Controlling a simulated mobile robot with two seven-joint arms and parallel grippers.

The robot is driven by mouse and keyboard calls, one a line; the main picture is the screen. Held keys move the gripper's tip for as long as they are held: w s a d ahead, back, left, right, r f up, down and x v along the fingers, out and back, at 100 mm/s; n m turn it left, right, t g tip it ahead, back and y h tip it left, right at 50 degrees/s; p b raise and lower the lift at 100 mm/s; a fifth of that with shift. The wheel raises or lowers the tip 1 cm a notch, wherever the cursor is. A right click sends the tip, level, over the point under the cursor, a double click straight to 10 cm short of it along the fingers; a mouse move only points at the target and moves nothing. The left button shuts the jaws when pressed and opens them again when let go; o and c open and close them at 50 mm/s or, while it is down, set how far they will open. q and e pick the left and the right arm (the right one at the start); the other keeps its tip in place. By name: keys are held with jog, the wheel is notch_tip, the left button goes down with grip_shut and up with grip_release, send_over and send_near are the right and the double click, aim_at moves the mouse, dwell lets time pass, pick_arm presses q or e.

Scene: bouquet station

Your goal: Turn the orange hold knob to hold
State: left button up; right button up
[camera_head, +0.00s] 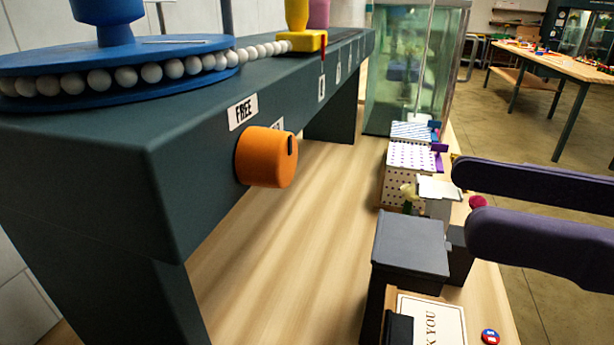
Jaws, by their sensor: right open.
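The orange hold knob (265,157) sticks out from the front face of the dark green bench (190,160). A black mark on the knob sits toward its upper right. A white label reading FREE (243,112) is just above the knob, and a second label is partly hidden behind it. My right gripper (464,204) comes in from the right with its two dark purple fingers apart and nothing seen between them. It is well to the right of the knob, not touching it. My left gripper is not in view.
A blue turntable with a string of white beads (150,72) stands on the bench top. Below, gift boxes (408,160), a grey-lidded box (410,245) and a card (432,318) line the wooden table's right side. A glass tank (415,60) stands behind. The wood before the knob is clear.

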aim_at(289, 163)
jog(key=p+x, duration=0.2)
jog(key=x, duration=0.2)
jog(key=p+x, duration=0.2)
jog(key=x, duration=0.3)
jog(key=shift+s+a+r, duration=0.1)
jog(key=shift+s+r, duration=0.05)
jog(key=shift+r, duration=0.05)
jog(key=shift+a+f, duration=0.15)
jog(key=shift+a, duration=0.15)
jog(key=shift+c, duration=0.3)
grip_shut()
